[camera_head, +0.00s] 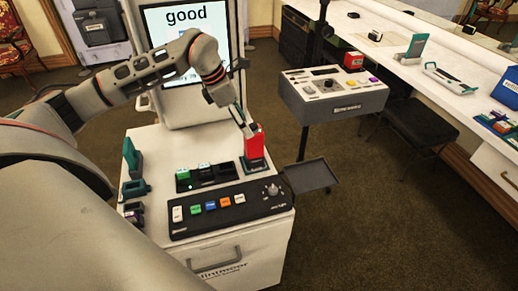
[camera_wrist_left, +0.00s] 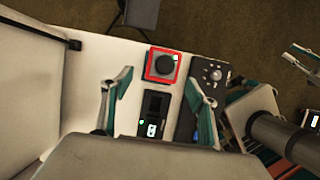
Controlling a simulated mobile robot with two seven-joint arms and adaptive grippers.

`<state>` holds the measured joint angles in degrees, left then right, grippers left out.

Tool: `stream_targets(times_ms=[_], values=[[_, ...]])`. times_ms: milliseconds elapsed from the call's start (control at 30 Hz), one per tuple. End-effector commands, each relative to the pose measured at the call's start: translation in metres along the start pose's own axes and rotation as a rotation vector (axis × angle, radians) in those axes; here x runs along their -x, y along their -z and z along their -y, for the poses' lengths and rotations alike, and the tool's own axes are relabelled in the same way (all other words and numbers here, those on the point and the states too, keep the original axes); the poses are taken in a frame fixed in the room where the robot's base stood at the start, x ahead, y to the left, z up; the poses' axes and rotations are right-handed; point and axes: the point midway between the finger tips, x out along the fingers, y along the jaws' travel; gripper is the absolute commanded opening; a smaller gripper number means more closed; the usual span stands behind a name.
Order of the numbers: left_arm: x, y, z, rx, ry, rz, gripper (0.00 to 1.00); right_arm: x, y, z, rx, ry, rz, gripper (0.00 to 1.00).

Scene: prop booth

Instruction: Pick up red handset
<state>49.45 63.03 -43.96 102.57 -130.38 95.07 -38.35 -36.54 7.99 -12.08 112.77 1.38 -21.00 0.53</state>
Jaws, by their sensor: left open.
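The red handset (camera_head: 254,142) stands upright on a dark base at the right rear of the white cabinet top. In the left wrist view it shows end-on as a red square with a dark round part (camera_wrist_left: 163,66). My left gripper (camera_head: 243,120) is just above and beside the handset in the head view. In the left wrist view my left gripper (camera_wrist_left: 159,83) has its teal-tipped fingers wide apart, with the handset ahead between them and nothing held. My right gripper (camera_wrist_left: 287,52) shows only at the right edge of that view, fingers apart, partly cut off.
A black button panel (camera_head: 228,206) lies in front of the handset, with a dark slotted unit (camera_head: 205,176) to its left. Teal-and-dark devices (camera_head: 132,172) stand at the cabinet's left. A screen (camera_head: 186,35) rises behind. A grey console (camera_head: 332,98) stands apart to the right.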

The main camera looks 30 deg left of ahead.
Motion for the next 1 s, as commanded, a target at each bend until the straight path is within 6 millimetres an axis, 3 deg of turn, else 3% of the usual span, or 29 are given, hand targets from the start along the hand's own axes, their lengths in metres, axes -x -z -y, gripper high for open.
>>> stream_targets(times_ms=[233,500,833,867,1000], values=[[-0.026,-0.004,0.001,0.000,0.004,0.001,0.59,0.006,-0.019,0.007,-0.003,0.011,0.036,0.28],[-0.062,-0.010,0.001,0.002,0.004,0.001,0.59,0.006,-0.005,0.004,0.000,0.006,0.018,0.28],[-0.070,-0.009,0.000,0.001,0.001,0.001,0.59,0.006,0.002,0.002,0.000,0.004,0.006,0.28],[-0.070,-0.009,0.000,0.001,0.001,0.001,0.56,0.006,0.002,0.002,0.000,0.004,0.007,0.28],[-0.070,-0.009,0.000,0.001,0.001,0.001,0.20,0.005,0.000,0.002,0.000,0.004,0.009,0.28]])
